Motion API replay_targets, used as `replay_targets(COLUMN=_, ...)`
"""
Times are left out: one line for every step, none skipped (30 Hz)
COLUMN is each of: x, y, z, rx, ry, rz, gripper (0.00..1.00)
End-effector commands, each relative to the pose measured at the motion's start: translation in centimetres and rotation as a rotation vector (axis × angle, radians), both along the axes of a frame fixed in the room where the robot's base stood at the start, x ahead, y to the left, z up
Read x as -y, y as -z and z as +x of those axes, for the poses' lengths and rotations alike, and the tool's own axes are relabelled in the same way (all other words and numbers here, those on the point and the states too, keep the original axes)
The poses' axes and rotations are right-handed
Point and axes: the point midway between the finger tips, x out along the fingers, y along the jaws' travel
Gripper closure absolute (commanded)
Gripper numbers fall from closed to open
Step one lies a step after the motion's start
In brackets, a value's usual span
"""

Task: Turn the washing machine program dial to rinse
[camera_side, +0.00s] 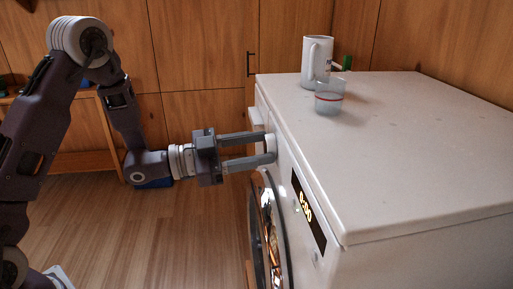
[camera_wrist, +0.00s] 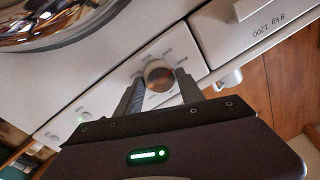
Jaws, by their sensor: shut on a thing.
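The white washing machine (camera_side: 400,125) stands at the right in the side view. Its round program dial (camera_wrist: 159,76) is on the front panel, with a shiny face and small printed labels around it, too small to read. In the side view the dial's pale edge (camera_side: 270,142) shows near the top of the front. My gripper (camera_wrist: 160,80) is shut on the dial, one finger on each side; it also shows in the side view (camera_side: 268,147), reaching straight at the front. I cannot tell where the dial points.
The round glass door (camera_side: 267,235) is below the panel. A drawer front (camera_wrist: 258,18) marked "9 kg 1200" shows in the wrist view. A white mug (camera_side: 316,62) and a small clear cup (camera_side: 328,103) stand on top. The floor in front is clear.

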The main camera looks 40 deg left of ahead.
Motion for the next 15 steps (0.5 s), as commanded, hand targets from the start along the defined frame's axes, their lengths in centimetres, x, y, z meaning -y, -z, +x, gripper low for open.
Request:
replay_targets(x=-0.05, y=0.08, z=0.00, rx=0.019, ry=0.000, rz=0.021, gripper=0.95)
replay_targets(x=-0.06, y=0.09, z=0.00, rx=0.033, ry=0.000, rz=0.035, gripper=0.95)
replay_targets(x=-0.05, y=0.11, z=0.00, rx=0.050, ry=0.000, rz=0.052, gripper=0.95)
replay_targets(x=-0.06, y=0.12, z=0.02, rx=0.061, ry=-0.001, rz=0.064, gripper=0.95)
replay_targets(x=-0.06, y=0.12, z=0.02, rx=0.073, ry=-0.001, rz=0.075, gripper=0.95)
replay_targets(x=-0.06, y=0.13, z=0.02, rx=0.085, ry=0.000, rz=0.089, gripper=0.95)
replay_targets(x=-0.07, y=0.13, z=0.03, rx=0.095, ry=-0.001, rz=0.099, gripper=0.95)
replay_targets(x=-0.07, y=0.13, z=0.03, rx=0.104, ry=-0.001, rz=0.108, gripper=0.95)
replay_targets(x=-0.08, y=0.14, z=0.04, rx=0.115, ry=-0.001, rz=0.119, gripper=0.95)
replay_targets(x=-0.07, y=0.14, z=0.04, rx=0.122, ry=0.000, rz=0.125, gripper=0.95)
replay_targets(x=-0.07, y=0.14, z=0.04, rx=0.127, ry=-0.001, rz=0.132, gripper=0.95)
replay_targets(x=-0.09, y=0.15, z=0.05, rx=0.135, ry=-0.001, rz=0.140, gripper=0.95)
replay_targets(x=-0.08, y=0.15, z=0.05, rx=0.140, ry=-0.001, rz=0.144, gripper=0.95)
replay_targets(x=-0.08, y=0.15, z=0.05, rx=0.144, ry=-0.001, rz=0.148, gripper=0.95)
replay_targets(x=-0.10, y=0.14, z=0.05, rx=0.149, ry=-0.001, rz=0.153, gripper=0.95)
